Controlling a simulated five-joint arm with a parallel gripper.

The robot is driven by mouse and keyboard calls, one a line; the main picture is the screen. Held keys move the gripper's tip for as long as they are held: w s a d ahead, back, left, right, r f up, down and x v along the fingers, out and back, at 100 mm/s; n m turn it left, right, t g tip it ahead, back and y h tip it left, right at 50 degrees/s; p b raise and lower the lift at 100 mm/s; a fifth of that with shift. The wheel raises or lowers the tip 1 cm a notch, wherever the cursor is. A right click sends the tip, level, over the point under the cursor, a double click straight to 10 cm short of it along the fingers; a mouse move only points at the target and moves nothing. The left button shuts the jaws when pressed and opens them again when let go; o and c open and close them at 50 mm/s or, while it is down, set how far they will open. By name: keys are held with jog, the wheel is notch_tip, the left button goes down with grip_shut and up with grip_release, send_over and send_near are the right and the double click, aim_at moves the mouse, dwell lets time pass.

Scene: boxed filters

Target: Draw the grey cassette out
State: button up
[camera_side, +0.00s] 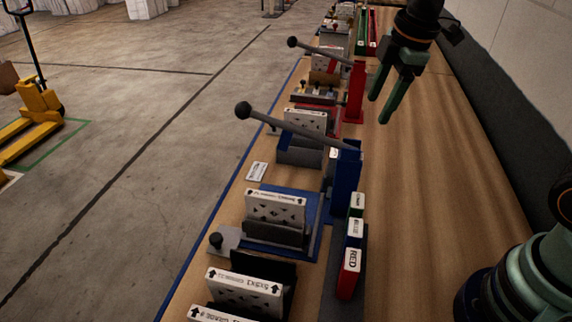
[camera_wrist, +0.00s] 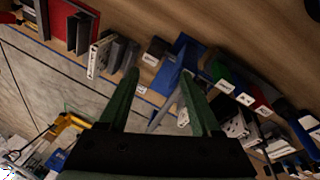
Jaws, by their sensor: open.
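My gripper (camera_side: 382,107) is open and empty, held above the bench to the right of the fixtures. Its two green fingers (camera_wrist: 160,78) also show in the wrist view. A dark grey block with a white label (camera_wrist: 155,50) sits beside a blue upright in the wrist view, ahead of the fingertips and apart from them. It may be the grey cassette, but its label is too small to read. In the side view, a small labelled dark piece (camera_side: 332,158) shows beside the blue upright (camera_side: 345,180), partly hidden by it.
Green, blue and red labelled cassettes stand in a row, the red one (camera_side: 348,274) nearest. A long ball-ended lever (camera_side: 290,124) reaches left from the blue upright. Boxed filters (camera_side: 275,208) stand in holders along the left edge. The bench's right side (camera_side: 430,190) is clear.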

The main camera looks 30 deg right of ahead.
aim_at(335, 152)
jog(key=w+f+n+g, duration=0.1)
jog(key=w+f+n, duration=0.1)
jog(key=n, duration=0.2)
jog(key=w+a+f+n, duration=0.1)
jog(key=w+f+n, duration=0.1)
jog(key=f+n, duration=0.1)
jog(key=w+a+f+n+g, duration=0.1)
jog(key=w+f+n, duration=0.1)
jog(key=n, duration=0.3)
jog(key=shift+w+a+f+g, duration=0.25)
jog(key=shift+w+f+g, duration=0.1)
jog(key=shift+w, duration=0.25)
jog(key=shift+w+a+f+n, duration=0.1)
jog(key=shift+w+f+n, duration=0.1)
jog(key=shift+f+n, duration=0.45)
notch_tip(335, 152, down, 12)
jog(key=shift+r, duration=0.2)
jog(key=shift+c, duration=0.3)
grip_shut()
jog(key=shift+r, duration=3.35)
notch_tip(335, 152, up, 9)
